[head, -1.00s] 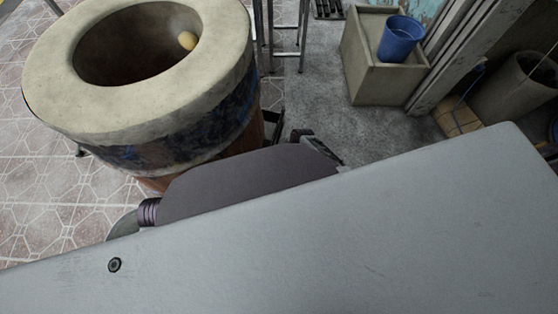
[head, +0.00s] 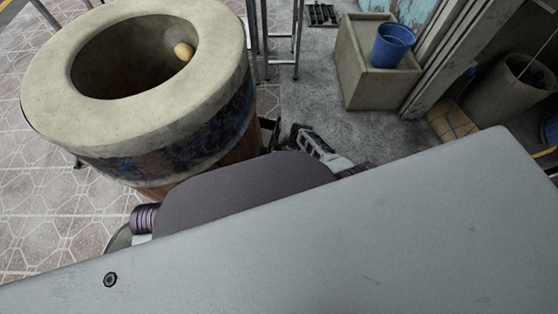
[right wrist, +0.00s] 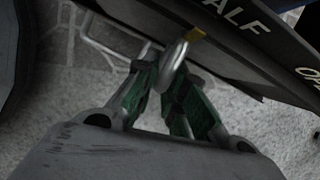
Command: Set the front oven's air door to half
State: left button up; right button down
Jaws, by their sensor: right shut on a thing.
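The front barrel oven (head: 205,115) stands at upper left in the head view, with a pale thick rim and a dark band. In the right wrist view, my right gripper (right wrist: 168,82) has its green fingers shut on the pale air door handle (right wrist: 173,60). A yellow tip (right wrist: 195,34) shows at the handle's upper end, left of the letters "ALF" on the dark label plate (right wrist: 262,62). "OP" shows farther right on the plate. The air door's opening is not visible. In the head view, part of my right arm shows beside the oven's base; its fingertips are hidden. My left gripper is not in view.
A round yellowish thing (head: 183,52) sits inside the oven mouth. A metal-legged stand (head: 297,40) is behind the oven. A square planter-like box (head: 377,90) with a blue bucket (head: 393,44) stands at upper right. Grey floor lies between them.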

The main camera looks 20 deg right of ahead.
jog(key=shift+s+d+f, duration=0.15)
jog(key=shift+d+f, duration=0.05)
jog(key=shift+d, duration=0.1)
jog(key=c, duration=1.5)
grip_release()
jog(key=shift+a+r, duration=0.1)
jog(key=shift+a, duration=0.05)
jog(key=shift+w+r, duration=0.1)
jog(key=shift+w, duration=0.1)
jog(key=shift+r, duration=0.2)
jog(key=v, duration=1.1)
jog(key=shift+s+r, duration=0.1)
jog(key=shift+r, duration=0.05)
